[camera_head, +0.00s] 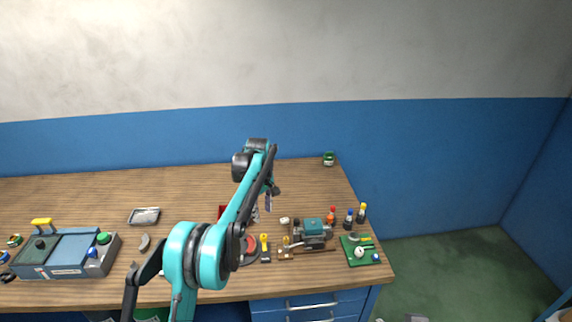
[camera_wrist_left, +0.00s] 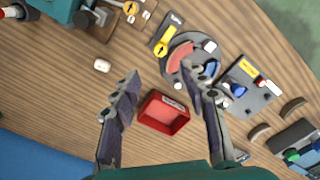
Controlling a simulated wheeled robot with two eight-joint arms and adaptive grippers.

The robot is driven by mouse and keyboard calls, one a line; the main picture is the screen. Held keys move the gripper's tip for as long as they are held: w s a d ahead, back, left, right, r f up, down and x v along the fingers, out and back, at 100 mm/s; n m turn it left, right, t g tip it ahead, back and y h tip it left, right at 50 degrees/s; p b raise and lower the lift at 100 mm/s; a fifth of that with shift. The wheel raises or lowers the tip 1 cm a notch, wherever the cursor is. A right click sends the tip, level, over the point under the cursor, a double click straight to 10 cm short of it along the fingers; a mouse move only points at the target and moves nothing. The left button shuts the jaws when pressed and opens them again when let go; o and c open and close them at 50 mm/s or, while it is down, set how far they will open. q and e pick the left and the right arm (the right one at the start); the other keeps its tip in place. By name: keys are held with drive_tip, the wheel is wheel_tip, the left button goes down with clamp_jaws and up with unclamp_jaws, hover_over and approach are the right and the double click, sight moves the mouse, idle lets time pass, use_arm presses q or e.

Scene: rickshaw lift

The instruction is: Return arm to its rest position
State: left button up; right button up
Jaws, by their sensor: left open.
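My left arm, teal and black, rises from the bottom of the head view and reaches over the wooden table (camera_head: 100,188). My left gripper (camera_head: 268,202) hangs above the middle of the table, partly hidden behind my forearm. In the left wrist view the two fingers of the left gripper (camera_wrist_left: 161,72) are spread apart with nothing between them. A small red tray (camera_wrist_left: 163,128) lies on the table beneath the fingers, apart from them. My right gripper is in neither view.
A round grey dish (camera_wrist_left: 208,46) with coloured pieces lies beside the red tray. A teal machine (camera_head: 314,227), several small bottles and a green board (camera_head: 357,262) stand at the right. A blue-grey toolbox (camera_head: 70,252) stands at the left. The table's back left is mostly clear.

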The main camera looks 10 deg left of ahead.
use_arm(q)
drive_tip(key=s+d+r+m+t+b, duration=0.1)
drive_tip(key=s+r+m+t, duration=0.15)
drive_tip(key=s+r, duration=0.4)
drive_tip(key=s+d+r+m+t+b, duration=0.1)
drive_tip(key=s+r+m+b, duration=0.2)
drive_tip(key=s, duration=0.7)
drive_tip(key=s+f+m+t, duration=0.2)
drive_tip(key=s+f+m, duration=0.1)
drive_tip(key=s, duration=0.7)
drive_tip(key=s+f+m+t+b, duration=0.1)
drive_tip(key=s+f+m, duration=0.3)
drive_tip(key=s, duration=0.6)
wheel_tip(320, 180, down, 3)
drive_tip(key=shift+s+d+r+t, duration=0.2)
drive_tip(key=shift+s+d+t, duration=0.05)
drive_tip(key=shift+d+t, duration=0.1)
